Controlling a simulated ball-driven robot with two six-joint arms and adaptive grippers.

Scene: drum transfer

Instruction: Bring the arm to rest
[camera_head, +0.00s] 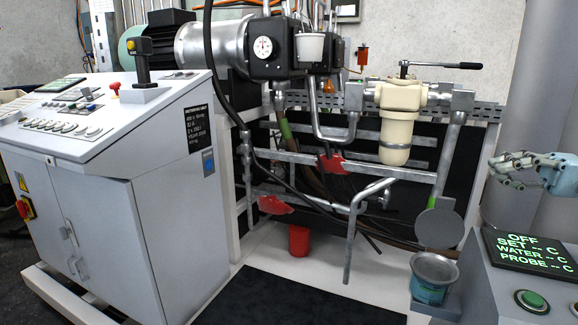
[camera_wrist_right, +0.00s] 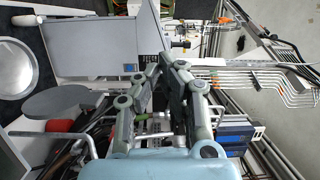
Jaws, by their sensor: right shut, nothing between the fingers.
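My right gripper (camera_head: 517,168) shows at the right edge of the head view, above the control box with the dark display. Its fingers point left and touch nothing. In the right wrist view the right gripper (camera_wrist_right: 168,68) has its fingers drawn together at the tips, with nothing held between them. My left gripper is in neither view.
A box with a display (camera_head: 525,250) and green button stands below my right gripper. A metal pot (camera_head: 434,272) sits left of it, under a grey round plate (camera_head: 440,228). A control cabinet (camera_head: 100,215) stands at left; pipes and a cream filter (camera_head: 398,120) fill the middle.

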